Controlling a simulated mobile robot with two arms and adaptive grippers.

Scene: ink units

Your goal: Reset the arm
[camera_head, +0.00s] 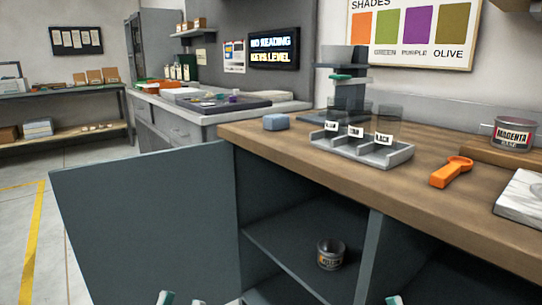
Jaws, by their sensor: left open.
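The task names no object, only my arm. My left gripper (182,299) shows at the bottom edge, left of centre, in front of the open cabinet door. Only its teal-and-white fingertips are in view. It is open, and nothing shows between the tips. A small teal-and-white tip of my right gripper (396,300) shows at the bottom edge, right of centre, in front of the cabinet. The rest of it is cut off by the frame, so its opening cannot be seen.
The grey cabinet door (150,225) stands open to the left. A can (331,255) sits on the inner shelf.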

